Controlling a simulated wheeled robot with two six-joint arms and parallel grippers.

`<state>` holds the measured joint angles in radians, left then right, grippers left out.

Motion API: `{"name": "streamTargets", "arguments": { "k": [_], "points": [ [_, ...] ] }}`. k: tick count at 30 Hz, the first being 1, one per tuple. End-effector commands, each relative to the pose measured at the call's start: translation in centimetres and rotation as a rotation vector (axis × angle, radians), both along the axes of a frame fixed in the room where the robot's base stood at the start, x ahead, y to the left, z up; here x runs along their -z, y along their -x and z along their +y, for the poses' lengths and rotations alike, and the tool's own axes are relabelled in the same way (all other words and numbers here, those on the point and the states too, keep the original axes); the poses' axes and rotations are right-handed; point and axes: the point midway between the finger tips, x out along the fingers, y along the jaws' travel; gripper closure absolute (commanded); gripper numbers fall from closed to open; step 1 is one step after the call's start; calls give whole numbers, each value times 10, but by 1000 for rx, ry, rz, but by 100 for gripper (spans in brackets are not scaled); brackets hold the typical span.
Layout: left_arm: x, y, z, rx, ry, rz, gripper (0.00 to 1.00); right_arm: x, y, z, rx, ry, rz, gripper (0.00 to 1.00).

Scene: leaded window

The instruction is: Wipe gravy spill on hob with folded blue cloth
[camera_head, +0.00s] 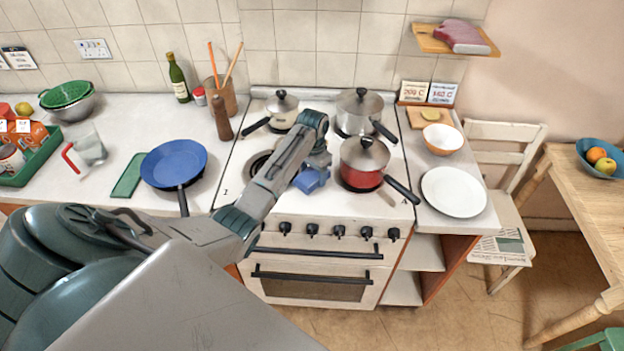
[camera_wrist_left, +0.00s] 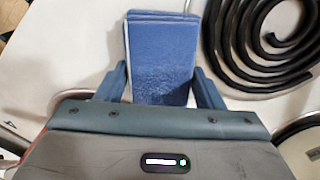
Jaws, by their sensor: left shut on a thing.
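My left gripper (camera_head: 316,168) reaches over the front left part of the white hob (camera_head: 330,211). It is shut on the folded blue cloth (camera_head: 309,181). The cloth also shows in the left wrist view (camera_wrist_left: 160,52), between the two fingers (camera_wrist_left: 160,88), with a darker, mottled patch on its lower part. It is low over the hob; I cannot tell whether it touches. A tan-brown smear (camera_head: 386,197), perhaps gravy, shows on the hob front by the red pan. My right gripper is out of view.
A red pan (camera_head: 361,180) stands just right of the cloth, its handle pointing front right. Two steel pans (camera_head: 282,110) (camera_head: 360,112) stand behind. A bare coil ring (camera_wrist_left: 262,40) lies beside the cloth. A blue frying pan (camera_head: 174,163) is on the left counter, a white plate (camera_head: 454,192) on the right.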

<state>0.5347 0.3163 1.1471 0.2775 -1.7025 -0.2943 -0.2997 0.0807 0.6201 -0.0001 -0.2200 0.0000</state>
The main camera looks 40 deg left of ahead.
Motion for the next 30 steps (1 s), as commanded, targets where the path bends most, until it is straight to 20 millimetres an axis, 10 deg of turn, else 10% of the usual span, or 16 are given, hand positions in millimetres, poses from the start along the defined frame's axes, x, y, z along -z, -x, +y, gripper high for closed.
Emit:
{"name": "streamTargets", "arguments": {
  "k": [30],
  "points": [
    [0, 30, -16, 1, -6, -3, 60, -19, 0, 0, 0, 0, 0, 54]
  ]
}}
